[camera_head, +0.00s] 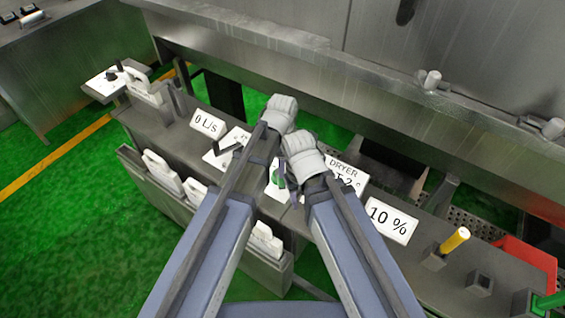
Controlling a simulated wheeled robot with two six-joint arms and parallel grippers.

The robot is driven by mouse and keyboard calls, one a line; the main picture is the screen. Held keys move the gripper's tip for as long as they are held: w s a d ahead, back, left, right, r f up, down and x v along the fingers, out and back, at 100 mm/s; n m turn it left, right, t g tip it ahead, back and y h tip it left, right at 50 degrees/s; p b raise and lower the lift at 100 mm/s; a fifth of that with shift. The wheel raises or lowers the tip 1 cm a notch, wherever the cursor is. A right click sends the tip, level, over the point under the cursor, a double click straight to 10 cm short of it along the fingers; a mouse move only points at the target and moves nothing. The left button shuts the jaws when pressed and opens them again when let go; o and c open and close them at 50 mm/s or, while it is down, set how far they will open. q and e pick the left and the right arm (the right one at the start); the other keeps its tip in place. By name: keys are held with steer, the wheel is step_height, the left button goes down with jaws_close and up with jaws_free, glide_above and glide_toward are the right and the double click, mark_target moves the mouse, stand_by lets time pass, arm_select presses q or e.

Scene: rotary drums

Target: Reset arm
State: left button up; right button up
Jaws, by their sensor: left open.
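My two arms reach forward from the bottom edge, folded close together over the control console (165,125). My left gripper (281,182) shows only in part in the narrow gap between the arms, above the panel. It is open, and I see nothing held in it. The grey joints of both arms stand above the console. My right gripper is hidden behind its own arm.
The console carries white labels reading "0 L/s" (207,123) and "10 %" (392,221), plus a partly covered dryer label (345,174). A yellow peg (455,240) and a red bin (525,258) are at right. A metal trough wall (330,75) stands behind. Green floor is clear at left.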

stand_by(0.3)
arm_select(q)
steer(key=s+a+m, duration=0.4)
steer(key=a+m, duration=0.4)
steer(key=a, duration=0.1)
steer(key=s+a+m, duration=0.3)
steer(key=a+m, duration=0.5)
steer(key=m, duration=0.1)
steer(key=s+d+m+y, duration=0.1)
steer(key=s+d+m, duration=0.2)
steer(key=s+d, duration=0.3)
steer(key=d, duration=0.4)
steer(key=shift+d+m, duration=0.3)
steer(key=shift+d, duration=0.05)
